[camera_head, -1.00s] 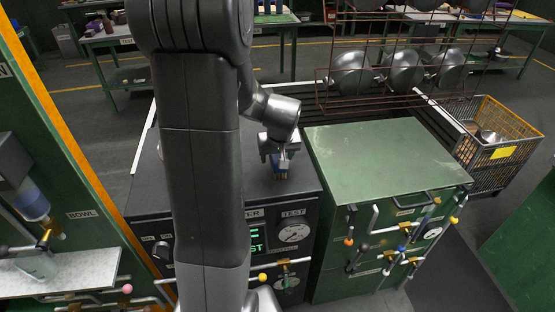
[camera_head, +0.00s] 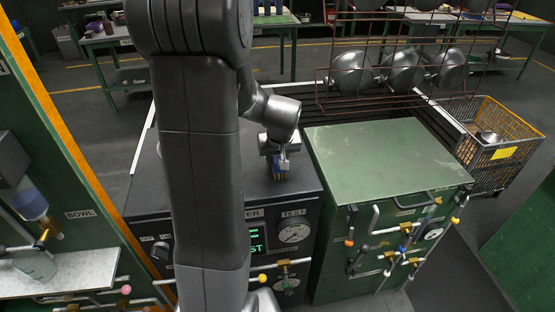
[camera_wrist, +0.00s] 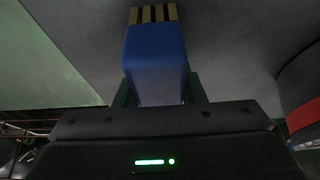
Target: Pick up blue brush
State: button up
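The blue brush (camera_wrist: 156,55) is upright in the wrist view, with pale and dark bristles at its far end. In the head view the brush (camera_head: 278,180) is small and partly hidden by my gripper, on or just above the dark top of the tester bench. My gripper (camera_wrist: 160,92) has its green fingers on both sides of the brush's blue body, with no clear gap. In the head view my gripper (camera_head: 281,162) points down over the brush. Whether the bristles touch the bench top cannot be told.
A dark tester bench (camera_head: 301,181) with gauges stands under my gripper. A green cabinet (camera_head: 380,160) with levers is to its right. Behind is a rack with metal bowls (camera_head: 403,70). A wire basket (camera_head: 497,150) stands far right. A dark object with a red band (camera_wrist: 303,113) is close at right.

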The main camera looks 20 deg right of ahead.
jog(key=c, duration=0.4)
jog(key=shift+r+p, duration=0.45)
jog(key=shift+r, duration=0.1)
notch_tip(320, 180, up, 9)
jog(key=shift+r+b, duration=0.2)
jog(key=shift+b, duration=0.35)
